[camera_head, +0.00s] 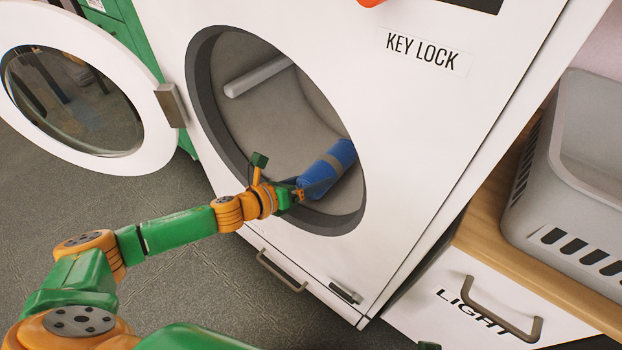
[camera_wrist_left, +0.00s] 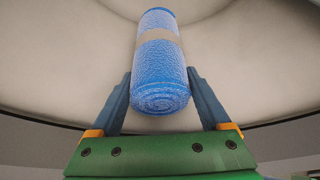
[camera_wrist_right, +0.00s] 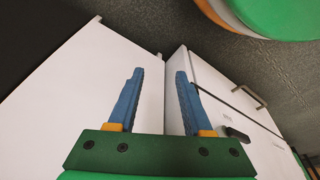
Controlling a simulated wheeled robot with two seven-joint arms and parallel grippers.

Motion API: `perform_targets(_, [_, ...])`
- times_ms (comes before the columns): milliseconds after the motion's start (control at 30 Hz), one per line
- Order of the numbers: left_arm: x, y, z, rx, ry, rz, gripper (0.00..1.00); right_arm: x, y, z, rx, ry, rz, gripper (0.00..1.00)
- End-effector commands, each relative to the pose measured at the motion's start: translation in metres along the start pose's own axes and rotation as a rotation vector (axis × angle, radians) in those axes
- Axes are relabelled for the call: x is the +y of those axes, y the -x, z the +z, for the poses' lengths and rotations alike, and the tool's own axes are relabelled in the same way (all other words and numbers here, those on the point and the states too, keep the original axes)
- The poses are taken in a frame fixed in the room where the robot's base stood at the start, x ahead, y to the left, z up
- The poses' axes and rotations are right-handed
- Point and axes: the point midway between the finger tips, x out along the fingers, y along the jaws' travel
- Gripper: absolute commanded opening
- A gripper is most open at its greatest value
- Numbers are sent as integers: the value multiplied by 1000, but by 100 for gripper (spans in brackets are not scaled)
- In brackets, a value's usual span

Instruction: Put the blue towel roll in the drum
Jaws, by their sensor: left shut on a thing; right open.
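The blue towel roll (camera_head: 328,168) with a tan band lies inside the drum (camera_head: 262,120), at the lower right of the round opening. My left gripper (camera_head: 306,191) reaches in through the opening and is shut on the near end of the roll. In the left wrist view the roll (camera_wrist_left: 158,65) sits between the two blue fingers, pointing away toward the pale drum wall. Whether the roll rests on the drum's floor is hard to tell. My right gripper (camera_wrist_right: 159,73) is open and empty in the right wrist view, near white cabinet surfaces.
The round washer door (camera_head: 95,150) stands swung open to the left. A pale bar (camera_head: 257,77) runs along the drum's inner wall. The dark rim (camera_head: 212,137) surrounds the opening, close to my left arm. A grey basket (camera_head: 590,150) stands on a wooden top at the right.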

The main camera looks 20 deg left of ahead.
Motion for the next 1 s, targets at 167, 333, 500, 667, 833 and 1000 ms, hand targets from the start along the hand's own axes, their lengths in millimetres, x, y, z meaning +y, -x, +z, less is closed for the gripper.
perform_targets(167, [1, -1, -2, -1, 1, -1, 14, 0, 5, -2, 4, 0, 0, 50])
perform_targets(333, [1, -1, -2, -1, 1, -1, 14, 0, 5, -2, 4, 0, 0, 50])
perform_targets(500, [1, -1, -2, -1, 1, -1, 100, 0, 5, -2, 4, 0, 0, 50])
perform_targets(667, [1, 0, -2, 1, 1, 0, 100, 0, 6, -2, 4, -1, 0, 50])
perform_targets(833, [1, 19, -2, 3, 2, 2, 100, 0, -3, 2, -7, 1, 1, 50])
perform_targets(1000, [1, 46, -3, 4, 1, 2, 100, 0, -11, 5, -12, 2, 1, 50])
